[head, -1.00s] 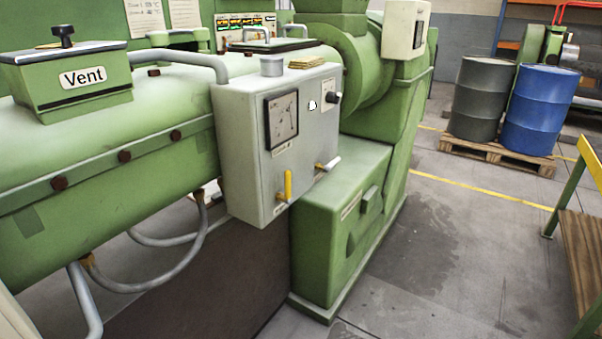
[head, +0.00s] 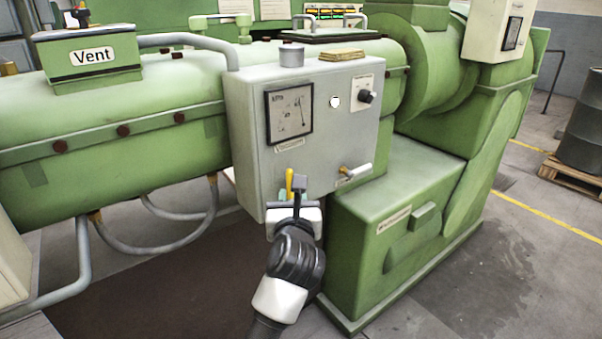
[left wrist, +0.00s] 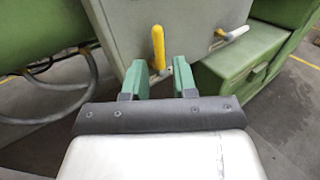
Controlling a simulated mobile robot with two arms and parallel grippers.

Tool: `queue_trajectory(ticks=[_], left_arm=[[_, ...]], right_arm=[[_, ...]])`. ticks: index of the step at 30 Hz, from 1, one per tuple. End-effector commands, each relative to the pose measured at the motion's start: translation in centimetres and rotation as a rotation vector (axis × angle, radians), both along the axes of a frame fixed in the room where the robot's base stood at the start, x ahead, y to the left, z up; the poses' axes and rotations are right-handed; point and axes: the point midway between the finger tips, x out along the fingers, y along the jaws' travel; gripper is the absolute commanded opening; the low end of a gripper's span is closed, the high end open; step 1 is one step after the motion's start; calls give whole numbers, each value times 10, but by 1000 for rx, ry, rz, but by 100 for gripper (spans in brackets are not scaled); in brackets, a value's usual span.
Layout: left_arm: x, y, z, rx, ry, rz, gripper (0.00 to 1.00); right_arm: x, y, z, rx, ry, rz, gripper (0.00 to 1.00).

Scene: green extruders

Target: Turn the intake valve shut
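Two lever handles are on the grey control box (head: 240,130). The yellow lever (head: 289,180) points straight up at the lower middle of its front; it also shows in the left wrist view (left wrist: 158,46). The second lever (head: 357,171), with a pale handle and a yellow part, lies sideways to its right; it also shows in the left wrist view (left wrist: 236,33). I cannot read which one is the intake valve. My left gripper (head: 296,194) is just below and in front of the yellow lever. In the left wrist view its green fingers (left wrist: 160,78) are apart, with the yellow lever beyond the gap.
The box carries a square gauge (head: 289,114) and a black knob (head: 367,97). The green extruder barrel (head: 110,150) runs left, with grey pipes (head: 85,260) under it. A green machine base (head: 390,215) stands close on the right. Open floor (head: 500,270) lies beyond it.

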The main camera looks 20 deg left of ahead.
Motion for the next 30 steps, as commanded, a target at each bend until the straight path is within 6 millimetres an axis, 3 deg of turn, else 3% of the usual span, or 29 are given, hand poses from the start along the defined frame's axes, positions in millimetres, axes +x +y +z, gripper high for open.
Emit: queue_trajectory(ticks=[15, 21, 30], left_arm=[[83, 28, 0, 7, 1, 1, 27], [97, 33, 0, 6, 1, 1, 27], [99, 33, -1, 5, 1, 1, 27]], right_arm=[[-5, 4, 10, 5, 8, 1, 43], [-4, 0, 11, -1, 6, -2, 43], [-2, -3, 11, -4, 3, -2, 43]])
